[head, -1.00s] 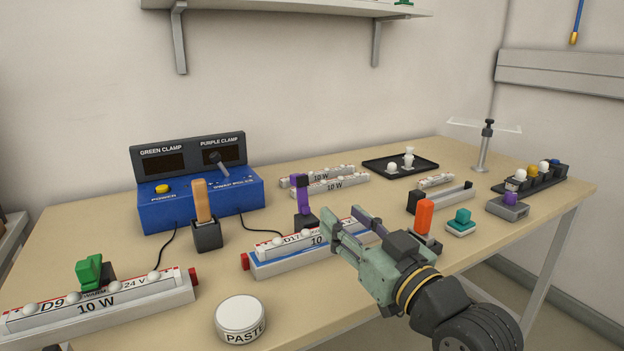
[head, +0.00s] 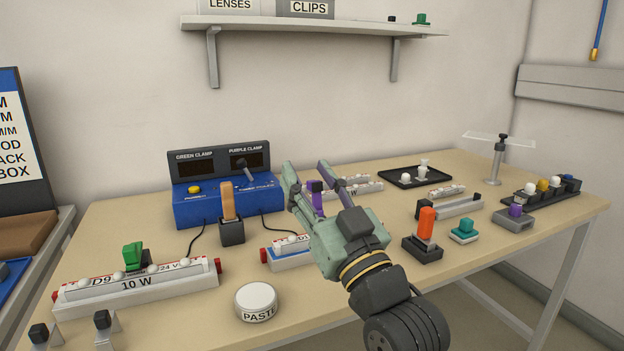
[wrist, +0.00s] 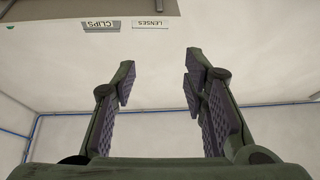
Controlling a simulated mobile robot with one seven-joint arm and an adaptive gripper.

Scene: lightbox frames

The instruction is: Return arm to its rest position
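My gripper (head: 308,178) is raised over the front middle of the workbench in the head view, its fingers pointing up and away.
The workbench (head: 190,318) holds a blue power box (head: 220,205), a D9 strip (head: 140,288), a paste tin (head: 257,300), an orange-handled tool (head: 426,225) and a black tray (head: 400,180). A shelf (head: 300,24) hangs above on the wall.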

